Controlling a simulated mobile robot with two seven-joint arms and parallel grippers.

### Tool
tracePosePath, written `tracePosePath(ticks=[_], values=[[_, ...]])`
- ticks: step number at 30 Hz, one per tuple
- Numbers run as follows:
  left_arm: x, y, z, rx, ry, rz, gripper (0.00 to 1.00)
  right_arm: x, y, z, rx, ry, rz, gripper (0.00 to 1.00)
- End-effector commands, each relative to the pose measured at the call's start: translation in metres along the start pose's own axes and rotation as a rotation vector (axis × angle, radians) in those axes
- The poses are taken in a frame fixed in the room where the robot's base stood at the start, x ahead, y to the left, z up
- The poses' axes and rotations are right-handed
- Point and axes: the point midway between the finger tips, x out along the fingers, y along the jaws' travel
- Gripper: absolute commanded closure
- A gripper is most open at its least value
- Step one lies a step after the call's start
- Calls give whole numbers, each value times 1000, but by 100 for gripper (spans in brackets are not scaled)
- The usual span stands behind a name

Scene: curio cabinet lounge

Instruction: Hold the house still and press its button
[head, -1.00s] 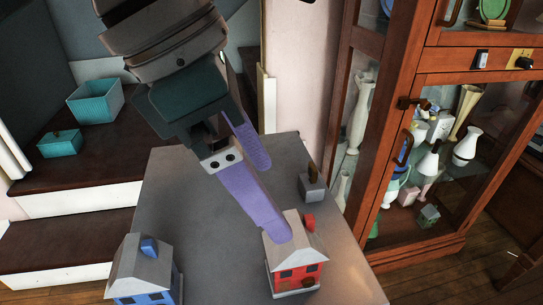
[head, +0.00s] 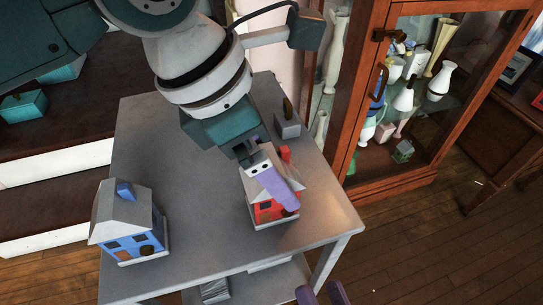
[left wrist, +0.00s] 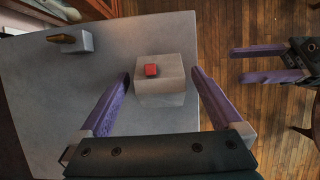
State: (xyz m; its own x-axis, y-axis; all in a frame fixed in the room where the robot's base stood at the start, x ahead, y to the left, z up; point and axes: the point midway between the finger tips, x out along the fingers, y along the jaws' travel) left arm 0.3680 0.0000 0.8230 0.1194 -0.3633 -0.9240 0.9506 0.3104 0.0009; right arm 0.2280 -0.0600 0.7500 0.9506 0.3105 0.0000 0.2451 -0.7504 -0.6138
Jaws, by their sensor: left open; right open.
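The red house (head: 268,210), with a grey roof and a red button (head: 285,154) on top, stands upright on the grey table. My left gripper (head: 274,192) is over it from above, one purple finger across its near side; the other is hidden. In the left wrist view the roof (left wrist: 160,88) and red button (left wrist: 151,70) lie between the open fingers (left wrist: 161,74), with a gap on the left; contact on the right cannot be told. My right gripper (head: 321,294) is open and empty off the table's front edge; it also shows in the left wrist view (left wrist: 238,65).
A blue house (head: 128,222) with a blue button stands at the table's left front. A grey block (head: 287,124) with a brass-coloured piece stands behind the red house. The table top (head: 170,140) is bare between them. A glass-doored cabinet (head: 345,120) stands at the right.

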Motion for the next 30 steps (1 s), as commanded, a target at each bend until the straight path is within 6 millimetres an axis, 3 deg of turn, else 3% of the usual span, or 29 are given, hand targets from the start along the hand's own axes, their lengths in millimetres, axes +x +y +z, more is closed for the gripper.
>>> tracePosePath(ticks=[2,28,29,30], values=[[0,0,0,0,0,0,2,0,0,0,0,0,0,50],[0,0,0,0,0,0,100,0,0,0,0,0,0,50],[0,0,0,0,0,0,34,0,0,0,0,0,0,50],[0,0,0,0,0,0,38,0,0,0,0,0,0,50]])
